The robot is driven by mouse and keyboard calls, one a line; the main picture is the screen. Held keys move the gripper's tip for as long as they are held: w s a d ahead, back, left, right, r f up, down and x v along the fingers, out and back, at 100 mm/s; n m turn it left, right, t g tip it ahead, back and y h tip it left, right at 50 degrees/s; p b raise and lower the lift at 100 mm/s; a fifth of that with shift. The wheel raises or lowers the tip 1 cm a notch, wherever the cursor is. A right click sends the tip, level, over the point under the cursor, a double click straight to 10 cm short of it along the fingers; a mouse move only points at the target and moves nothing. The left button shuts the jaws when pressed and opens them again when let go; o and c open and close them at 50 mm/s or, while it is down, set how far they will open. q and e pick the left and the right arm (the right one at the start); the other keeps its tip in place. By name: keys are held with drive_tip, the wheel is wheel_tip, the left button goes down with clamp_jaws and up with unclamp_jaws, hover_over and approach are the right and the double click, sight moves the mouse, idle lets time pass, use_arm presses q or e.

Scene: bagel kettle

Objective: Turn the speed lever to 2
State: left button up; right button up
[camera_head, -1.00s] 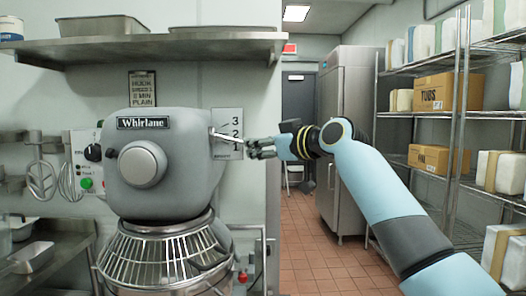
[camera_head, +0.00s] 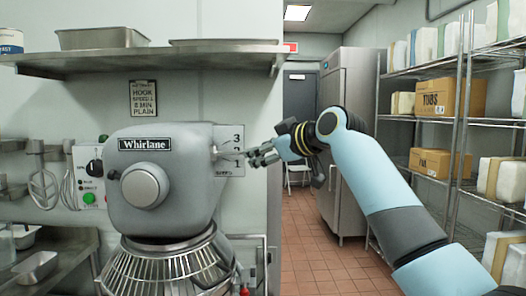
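The grey Whirlane mixer (camera_head: 180,188) stands at left centre. Its metal speed lever (camera_head: 222,153) sticks out to the right from the side of the head, roughly level. Behind it a plate with speed numbers (camera_head: 237,139) shows a 3 above and a 1 below; the 2 between them is covered by the lever. My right gripper (camera_head: 251,157) reaches in from the right, its dark fingers parted and pointing left at the lever's outer end. I cannot tell whether they touch the lever. My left gripper is not in view.
A steel shelf (camera_head: 140,56) with pans runs above the mixer. A control box (camera_head: 90,175) is on the left. Wire racks (camera_head: 455,118) with boxes stand right, and a tiled aisle (camera_head: 315,245) lies between.

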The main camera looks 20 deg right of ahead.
drive_tip(key=v, duration=1.2)
drive_tip(key=shift+f, duration=0.1)
